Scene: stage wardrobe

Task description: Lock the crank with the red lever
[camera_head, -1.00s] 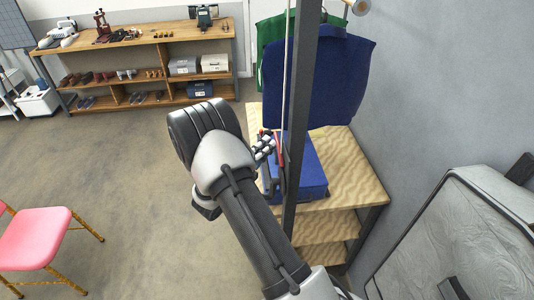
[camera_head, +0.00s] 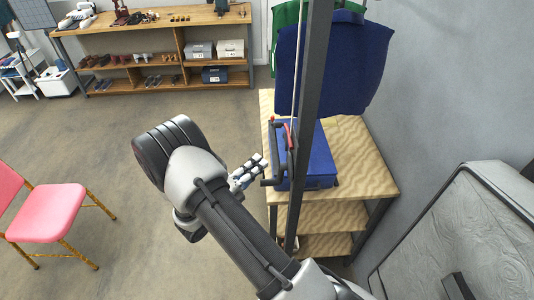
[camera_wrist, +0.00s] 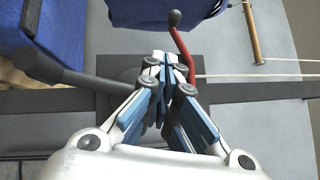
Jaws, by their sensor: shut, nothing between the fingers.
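The red lever (camera_wrist: 185,52) is a short curved bar with a dark round knob, seen just beyond my fingertips in the wrist view. It also shows small beside the post in the camera_head view (camera_head: 287,136). The crank (camera_wrist: 75,76) is a dark grey arm reaching left from the dark housing, with a rounded end; in the camera_head view it shows at the post's left side (camera_head: 272,182). My gripper (camera_wrist: 166,62) is shut and empty. In the camera_head view my gripper (camera_head: 250,170) is left of the crank and post, with a small gap. Whether the lever engages the crank cannot be told.
A dark upright post (camera_head: 312,85) with a rope (camera_head: 297,60) stands before a wooden shelf unit (camera_head: 355,165) bearing a blue case (camera_head: 322,160). Blue cloth (camera_head: 345,65) hangs above. A pink chair (camera_head: 48,212) stands left; the floor between is clear.

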